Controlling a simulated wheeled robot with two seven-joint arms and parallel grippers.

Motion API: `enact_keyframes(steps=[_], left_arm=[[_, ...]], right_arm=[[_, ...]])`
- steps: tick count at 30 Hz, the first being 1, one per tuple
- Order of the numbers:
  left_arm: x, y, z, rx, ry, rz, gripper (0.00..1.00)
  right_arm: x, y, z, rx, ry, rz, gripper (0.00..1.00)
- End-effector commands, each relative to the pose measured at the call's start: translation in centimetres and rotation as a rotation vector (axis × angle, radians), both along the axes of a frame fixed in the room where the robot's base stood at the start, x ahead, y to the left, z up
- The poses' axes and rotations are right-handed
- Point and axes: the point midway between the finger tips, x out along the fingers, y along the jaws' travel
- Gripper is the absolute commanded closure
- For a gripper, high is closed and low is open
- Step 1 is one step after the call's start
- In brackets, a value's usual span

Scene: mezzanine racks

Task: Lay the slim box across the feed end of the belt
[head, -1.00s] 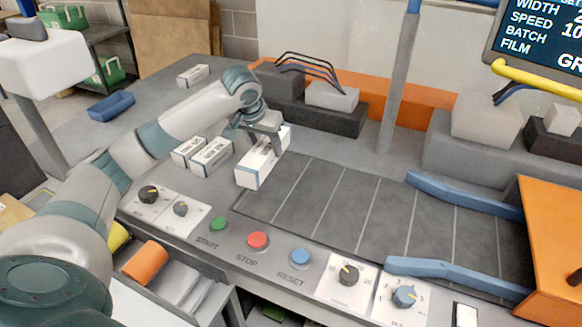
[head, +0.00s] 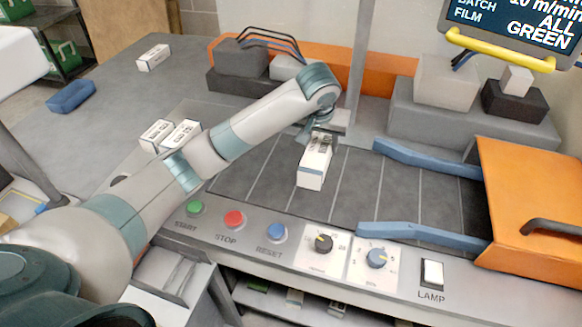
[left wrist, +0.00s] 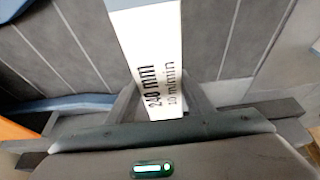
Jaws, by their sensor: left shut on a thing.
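My left gripper (head: 322,135) is shut on the slim white box (head: 313,168), gripping its far end. The box is over the dark belt (head: 265,180), near the belt's left part, with its length running toward the control panel. I cannot tell whether it touches the belt. In the left wrist view the box (left wrist: 150,50) sits between the fingers, with "240 mm" printed on it and belt lines behind. My right gripper is not in view.
Two white boxes (head: 157,135) stand left of the belt, partly behind my arm. Blue guide rails (head: 425,160) lead to an orange housing (head: 520,195) at right. Buttons and knobs line the front panel (head: 290,245). A grey post (head: 358,70) stands behind the belt.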

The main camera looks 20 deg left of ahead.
Motion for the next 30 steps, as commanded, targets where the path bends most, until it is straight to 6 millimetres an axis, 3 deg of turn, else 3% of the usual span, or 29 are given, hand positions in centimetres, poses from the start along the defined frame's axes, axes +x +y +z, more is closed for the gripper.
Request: enact_keyframes(steps=[6,18,23,30], left_arm=[[0.0,-2.1,0.5,0.002,-0.007,-0.004,0.88],[0.0,-2.1,0.5,0.002,-0.007,-0.003,0.88],[0.1,-1.1,0.0,0.003,-0.005,0.0,0.88],[0.6,2.8,-2.1,0.005,-0.003,0.002,0.88]], right_arm=[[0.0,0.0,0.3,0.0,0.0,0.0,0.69],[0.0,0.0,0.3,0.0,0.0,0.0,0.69],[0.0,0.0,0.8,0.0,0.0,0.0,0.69],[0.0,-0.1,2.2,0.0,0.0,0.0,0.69]])
